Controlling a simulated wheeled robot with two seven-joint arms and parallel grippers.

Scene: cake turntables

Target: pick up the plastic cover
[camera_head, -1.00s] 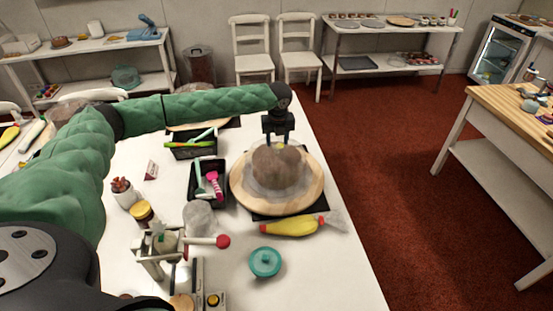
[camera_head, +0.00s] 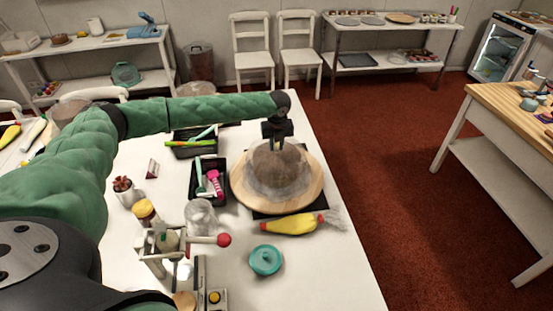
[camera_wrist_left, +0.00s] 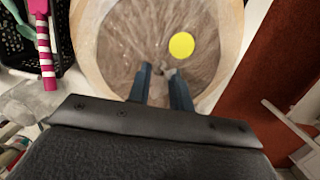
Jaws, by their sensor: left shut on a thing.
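The clear plastic cover (camera_head: 280,187) is a see-through dome over a brown cake (camera_head: 275,158) on a round wooden turntable (camera_head: 312,188). My left gripper (camera_head: 277,147) points down at the top of the cover, shut on its small knob. In the left wrist view, my left gripper (camera_wrist_left: 162,76) has its two fingers close around the small grey knob (camera_wrist_left: 168,72). The brown cake shows through the cover beyond them, with a yellow disc (camera_wrist_left: 181,45) beside the knob. I cannot tell whether the cover's lower edge touches the turntable. My right gripper is out of view.
A yellow piping bag (camera_head: 293,223) lies close in front of the turntable. A black basket with tools (camera_head: 207,198) stands left of it. The white table's (camera_head: 325,265) front right is clear.

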